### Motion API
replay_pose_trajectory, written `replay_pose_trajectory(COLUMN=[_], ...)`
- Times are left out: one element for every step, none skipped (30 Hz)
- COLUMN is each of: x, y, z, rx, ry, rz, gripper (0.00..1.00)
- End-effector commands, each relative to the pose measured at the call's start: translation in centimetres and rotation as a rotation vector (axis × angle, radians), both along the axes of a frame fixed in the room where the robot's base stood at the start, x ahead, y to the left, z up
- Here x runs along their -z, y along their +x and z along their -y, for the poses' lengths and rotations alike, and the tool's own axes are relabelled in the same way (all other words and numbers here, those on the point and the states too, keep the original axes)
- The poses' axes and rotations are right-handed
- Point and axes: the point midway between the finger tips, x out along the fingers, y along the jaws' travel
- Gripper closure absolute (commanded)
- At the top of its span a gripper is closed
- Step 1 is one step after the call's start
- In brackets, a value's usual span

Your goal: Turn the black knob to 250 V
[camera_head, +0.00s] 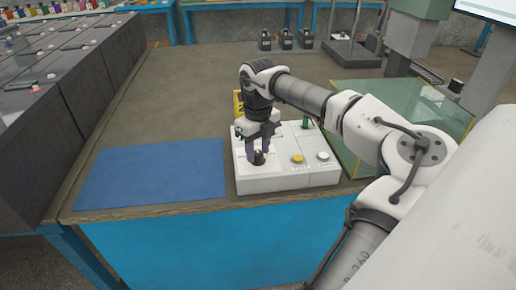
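The black knob (259,157) is on the front left part of the top of a white control box (300,181). My gripper (258,150) points down over the knob, with its two fingers apart, one on each side of it. I cannot tell whether the fingers touch the knob. The scale marks around the knob, and the 250 V mark, are too small or hidden to read. A yellow button (297,159) and a white button (323,156) are to the right of the knob on the same box.
A blue mat (155,176) lies to the left of the box. A clear greenish case (350,160) stands close on the right. A yellow sign (239,104) is behind the box. Dark battery rows (110,75) line the left. The table (190,100) behind the mat is clear.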

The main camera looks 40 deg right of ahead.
Motion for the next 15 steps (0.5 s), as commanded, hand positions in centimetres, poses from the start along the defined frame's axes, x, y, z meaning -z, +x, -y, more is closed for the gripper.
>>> replay_pose_trajectory(x=[0.0, 0.0, 0.01, 0.02, 0.02, 0.03, 0.04, 0.04, 0.04, 0.03, 0.0, -0.08, -0.18, -0.31, -0.55], y=[0.0, -0.01, -0.01, -0.01, -0.01, -0.02, -0.02, -0.02, -0.02, -0.02, -0.02, -0.02, -0.02, -0.02, -0.02], z=[0.01, 0.01, 0.0, 0.0, 0.0, 0.0, -0.01, -0.01, -0.01, -0.01, -0.01, -0.01, -0.01, -0.01, -0.01], rx=[0.0, 0.0, 0.0, 0.0, 0.0, 0.0, 0.0, 0.0, -0.001, -0.001, -0.001, -0.001, -0.001, -0.001, -0.001], ry=[0.0, 0.0, 0.0, 0.0, 0.0, 0.0, 0.0, 0.0, 0.0, 0.001, 0.001, 0.0, 0.0, 0.0, 0.0], rz=[0.0, 0.0, 0.0, 0.0, -0.001, -0.001, -0.001, -0.001, -0.001, -0.001, -0.001, -0.001, -0.001, -0.001, -0.001], gripper=[0.54, 0.5, 0.48, 0.48, 0.48, 0.48, 0.48, 0.48, 0.48, 0.48, 0.48, 0.48, 0.48, 0.48, 0.48])
